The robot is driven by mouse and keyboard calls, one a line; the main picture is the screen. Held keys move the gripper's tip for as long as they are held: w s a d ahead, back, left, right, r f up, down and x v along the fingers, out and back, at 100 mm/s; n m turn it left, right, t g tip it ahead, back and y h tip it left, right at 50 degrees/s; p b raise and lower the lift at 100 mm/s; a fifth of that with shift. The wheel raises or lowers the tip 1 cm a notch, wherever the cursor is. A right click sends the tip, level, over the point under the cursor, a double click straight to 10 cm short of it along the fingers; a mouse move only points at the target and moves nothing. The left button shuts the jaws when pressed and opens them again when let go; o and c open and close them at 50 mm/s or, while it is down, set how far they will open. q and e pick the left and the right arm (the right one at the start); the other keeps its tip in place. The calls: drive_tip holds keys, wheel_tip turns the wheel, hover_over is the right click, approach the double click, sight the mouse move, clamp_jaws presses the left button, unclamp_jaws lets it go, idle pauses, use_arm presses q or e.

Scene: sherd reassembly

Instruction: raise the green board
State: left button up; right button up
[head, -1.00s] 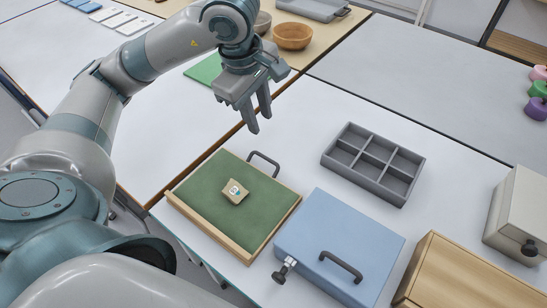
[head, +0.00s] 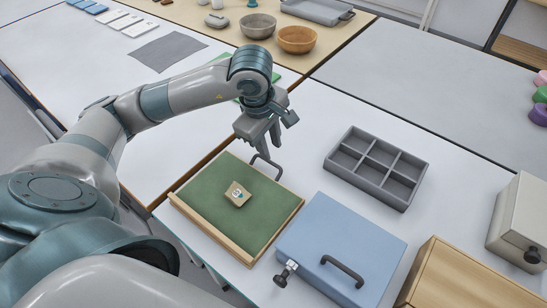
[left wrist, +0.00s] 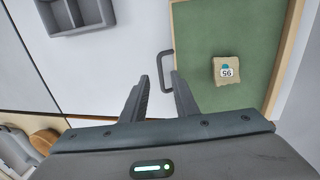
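The green board (head: 222,222) lies flat on the white table, with a wooden rim and a dark handle (head: 267,166) on its far edge. A small tan sherd (head: 238,194) with a numbered label rests on the board. My left gripper (head: 262,154) is above the handle. In the left wrist view, the board (left wrist: 222,32) is at the upper right, and the handle (left wrist: 166,68) shows just beyond and between the open fingertips of my left gripper (left wrist: 160,82). The fingers appear apart from the handle and hold nothing. My right gripper is not in view.
A blue case (head: 338,245) with a handle stands right of the board, and a wooden box (head: 462,278) further right. A grey compartment tray (head: 376,166) is behind them. Bowls (head: 297,39) stand on the far table.

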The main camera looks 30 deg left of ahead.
sight(275, 164)
use_arm(q)
drive_tip(key=x, duration=0.5)
drive_tip(key=shift+f, duration=0.25)
drive_tip(key=shift+x, duration=0.8)
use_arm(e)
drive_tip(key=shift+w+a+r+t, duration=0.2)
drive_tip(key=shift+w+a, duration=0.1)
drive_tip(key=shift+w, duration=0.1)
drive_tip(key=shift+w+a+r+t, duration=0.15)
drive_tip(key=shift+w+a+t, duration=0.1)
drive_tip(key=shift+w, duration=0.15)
use_arm(q)
drive_tip(key=shift+r, duration=0.1)
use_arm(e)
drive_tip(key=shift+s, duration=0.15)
use_arm(q)
clamp_jaws()
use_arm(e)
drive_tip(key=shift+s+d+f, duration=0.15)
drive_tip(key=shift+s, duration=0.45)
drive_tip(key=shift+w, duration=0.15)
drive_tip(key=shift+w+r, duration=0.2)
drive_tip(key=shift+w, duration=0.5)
